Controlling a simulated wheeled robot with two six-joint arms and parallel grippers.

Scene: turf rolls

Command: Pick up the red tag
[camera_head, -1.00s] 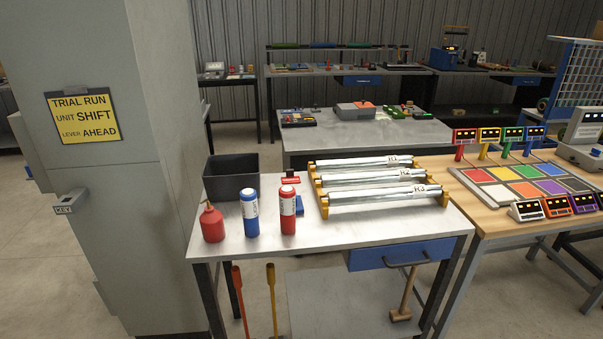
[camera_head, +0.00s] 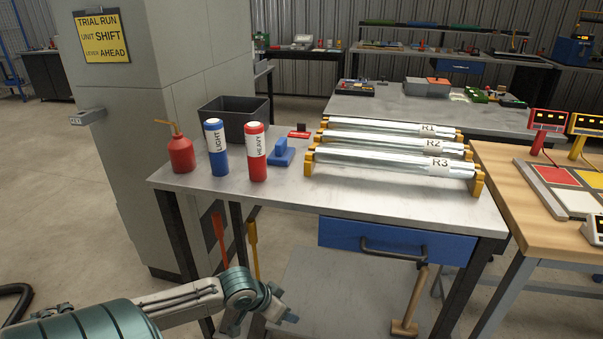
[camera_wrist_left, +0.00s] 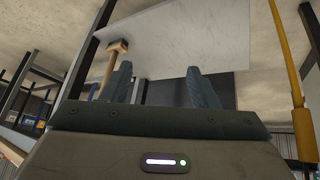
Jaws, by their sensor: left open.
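The red tag (camera_head: 299,134) looks like a small flat red piece with pale lettering. It lies on the metal workbench (camera_head: 240,195), behind the blue block-like tool (camera_head: 283,152) and left of the silver rolls. A small dark piece (camera_head: 301,127) stands at its back edge. My left arm comes in low at the left in the head view, below the bench top and well away from the tag. In the left wrist view my left gripper (camera_wrist_left: 160,90) is open, with nothing between its fingers. My right gripper is out of view.
A red oil can (camera_head: 181,154), a blue LIGHT can (camera_head: 216,150) and a red HEAVY can (camera_head: 256,153) stand in front and left of the tag. A black bin (camera_head: 235,121) is behind. Rolls R1 to R3 (camera_head: 385,158) lie at right. A blue drawer (camera_head: 395,243) hangs below.

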